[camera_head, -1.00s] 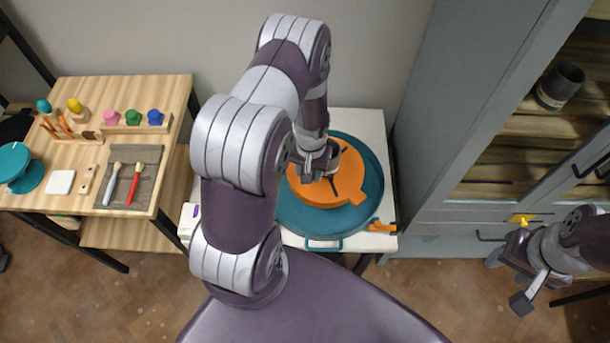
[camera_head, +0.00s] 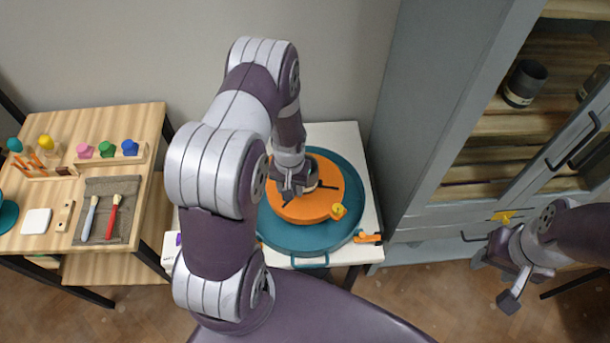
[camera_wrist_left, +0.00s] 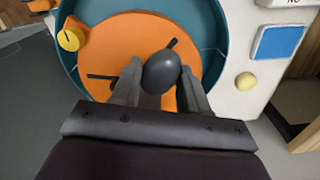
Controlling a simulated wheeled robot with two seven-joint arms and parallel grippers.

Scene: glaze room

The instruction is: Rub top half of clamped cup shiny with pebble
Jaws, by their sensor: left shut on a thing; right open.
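A round orange clamp disc (camera_head: 300,207) with black bars lies in a teal round basin (camera_head: 345,232) on a white table. A yellow knob (camera_head: 338,210) is at the disc's rim. My left gripper (camera_head: 293,190) is over the disc. In the left wrist view its fingers (camera_wrist_left: 160,85) are shut on a dark, smooth, egg-shaped pebble (camera_wrist_left: 161,72). The clamped cup is mostly hidden behind my left gripper and the pebble; I cannot tell if the pebble touches it. My right gripper (camera_head: 498,277) is open and empty, low at the right, in front of the cabinet.
A wooden table (camera_head: 150,125) at the left holds brushes on a grey cloth (camera_head: 128,190) and coloured stoppers. A grey cabinet (camera_head: 415,120) with dark cups (camera_head: 524,83) stands close on the right. An orange clamp piece (camera_head: 368,238) lies at the white table's front right.

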